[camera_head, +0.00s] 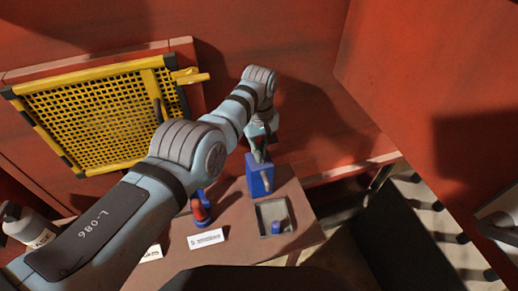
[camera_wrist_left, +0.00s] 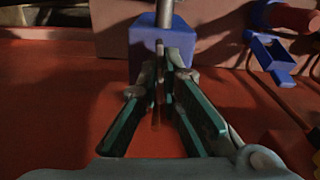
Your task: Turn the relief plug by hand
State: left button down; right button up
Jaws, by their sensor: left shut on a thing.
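A blue block (camera_head: 260,180) stands near the back of the brown bench, with a pale rod sticking out of it. It also shows in the wrist view (camera_wrist_left: 184,40), with a grey rod (camera_wrist_left: 164,14) rising at its top. My left gripper (camera_head: 259,153) is at the block's upper side, on the side away from the head camera. In the wrist view its two fingers meet in front of the block, shut on a thin brownish piece (camera_wrist_left: 159,75). I take this for the relief plug, mostly hidden by the fingers. My right gripper is not in view.
The brown bench (camera_head: 236,210) also holds a red part on a blue holder (camera_head: 201,210), a white label (camera_head: 206,239) and a grey tray (camera_head: 262,222) with a blue piece (camera_head: 278,227). A yellow mesh guard (camera_head: 100,112) is at the left. A white bottle (camera_head: 25,226) stands at far left.

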pick_arm(q)
jog(key=n, duration=0.4)
jog(key=shift+s+f+n, duration=0.15)
jog(key=shift+f+n, duration=0.05)
jog(key=shift+n, duration=0.1)
jog(key=n, duration=0.3)
jog(key=shift+n, duration=0.3)
jog(key=n, duration=0.4)
jog(key=shift+n, duration=0.3)
jog(key=n, duration=0.4)
jog(key=shift+s, duration=0.1)
jog(key=c, duration=1.8)
grip_release()
jog(key=shift+w+f, duration=0.1)
jog(key=shift+w, duration=0.15)
